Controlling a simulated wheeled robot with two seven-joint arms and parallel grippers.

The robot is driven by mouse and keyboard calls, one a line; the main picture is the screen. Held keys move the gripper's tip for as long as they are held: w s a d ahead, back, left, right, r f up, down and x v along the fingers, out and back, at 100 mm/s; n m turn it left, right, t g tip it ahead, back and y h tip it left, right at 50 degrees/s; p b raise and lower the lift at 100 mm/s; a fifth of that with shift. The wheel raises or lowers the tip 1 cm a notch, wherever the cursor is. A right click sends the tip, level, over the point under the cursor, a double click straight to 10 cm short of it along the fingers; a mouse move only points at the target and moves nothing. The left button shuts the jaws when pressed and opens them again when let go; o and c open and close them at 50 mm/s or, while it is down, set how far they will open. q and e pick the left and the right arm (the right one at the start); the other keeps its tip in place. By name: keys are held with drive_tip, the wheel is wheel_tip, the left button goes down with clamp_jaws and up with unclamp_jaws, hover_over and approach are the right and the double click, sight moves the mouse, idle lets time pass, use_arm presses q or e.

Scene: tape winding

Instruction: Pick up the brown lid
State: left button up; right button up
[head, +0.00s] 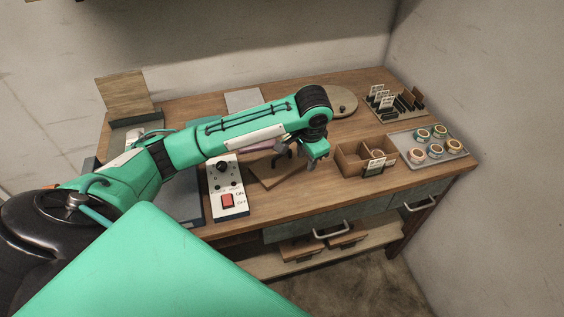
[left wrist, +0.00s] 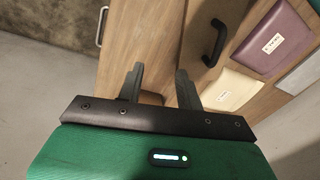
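The brown lid (head: 278,175) is a flat wooden panel lying on the table between the control box and the open wooden box. It has a black bar handle on top. In the left wrist view the lid (left wrist: 205,50) is at upper middle, with its handle (left wrist: 215,42) beyond and right of the fingers. My left gripper (head: 313,160) is just right of the lid in the head view, partly hidden by its own wrist. In the wrist view its two fingers (left wrist: 161,78) are apart with nothing held between them. My right gripper is not in view.
An open wooden box (head: 350,163) stands right of the lid. A tray (head: 457,153) of tape rolls lies further right, with a card rack (head: 392,103) behind. A control box (head: 229,201) with a red switch stands left. Purple (left wrist: 274,38) and cream (left wrist: 232,89) packets lie beside the lid.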

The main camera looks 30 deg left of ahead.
use_arm(q)
drive_tip(key=w+a+r+n+y, duration=0.1)
drive_tip(key=w+a+r+n, duration=0.15)
drive_tip(key=a+r, duration=0.45)
drive_tip(key=p, duration=0.1)
approach(282, 160)
drive_tip(key=shift+m+g, duration=0.4)
drive_tip(key=shift+m, duration=0.05)
drive_tip(key=f+p, duration=0.1)
drive_tip(key=f, duration=0.1)
drive_tip(key=a+f+p, duration=0.1)
drive_tip(key=f, duration=0.1)
drive_tip(key=shift+w+f, duration=0.15)
drive_tip(key=shift+w, duration=0.05)
drive_tip(key=shift+f, duration=0.3)
clamp_jaws()
